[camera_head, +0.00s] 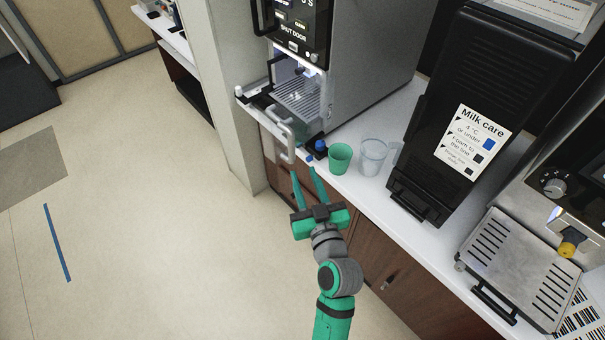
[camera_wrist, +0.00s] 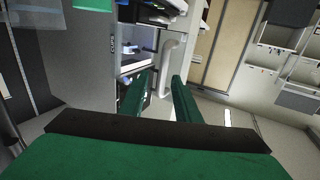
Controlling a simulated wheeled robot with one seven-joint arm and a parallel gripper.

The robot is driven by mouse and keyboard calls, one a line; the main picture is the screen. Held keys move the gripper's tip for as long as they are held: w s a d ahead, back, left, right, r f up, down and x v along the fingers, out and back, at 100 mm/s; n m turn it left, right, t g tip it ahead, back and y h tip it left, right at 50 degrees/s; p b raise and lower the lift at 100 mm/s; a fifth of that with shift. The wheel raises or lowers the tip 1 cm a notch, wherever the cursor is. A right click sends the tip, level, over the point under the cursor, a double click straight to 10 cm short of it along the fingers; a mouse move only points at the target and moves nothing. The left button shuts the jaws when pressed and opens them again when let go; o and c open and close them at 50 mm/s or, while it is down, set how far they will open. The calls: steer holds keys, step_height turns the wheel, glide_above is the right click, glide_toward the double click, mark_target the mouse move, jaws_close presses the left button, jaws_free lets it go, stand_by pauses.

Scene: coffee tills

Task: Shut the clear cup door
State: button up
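The coffee machine's clear cup door (camera_head: 258,99) stands open, sticking out from the lit cup bay toward the left and front. Its pale loop handle (camera_head: 287,140) hangs out past the counter edge. My gripper (camera_head: 303,170) is open and empty, with its two green fingers apart just below and in front of the handle. In the wrist view the handle (camera_wrist: 168,62) shows beyond and between the fingertips (camera_wrist: 160,76). I cannot tell for sure whether a finger touches it. The machine's screen (camera_head: 296,22) reads "SHUT DOOR".
A small blue-and-black item (camera_head: 319,149), a green cup (camera_head: 340,158) and a clear cup (camera_head: 373,156) stand on the counter right of the handle. A black milk unit (camera_head: 470,100) is farther right. A pale wall post (camera_head: 222,90) stands left of the machine. The floor at left is clear.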

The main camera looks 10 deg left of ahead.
mark_target(292, 151)
steer(key=x, duration=0.2)
steer(key=r+x, duration=0.1)
steer(key=x, duration=0.5)
steer(key=shift+a+r, duration=0.2)
steer(key=shift+a, duration=0.3)
steer(key=shift+w, duration=0.2)
steer(key=shift+c, duration=1.2)
jaws_close()
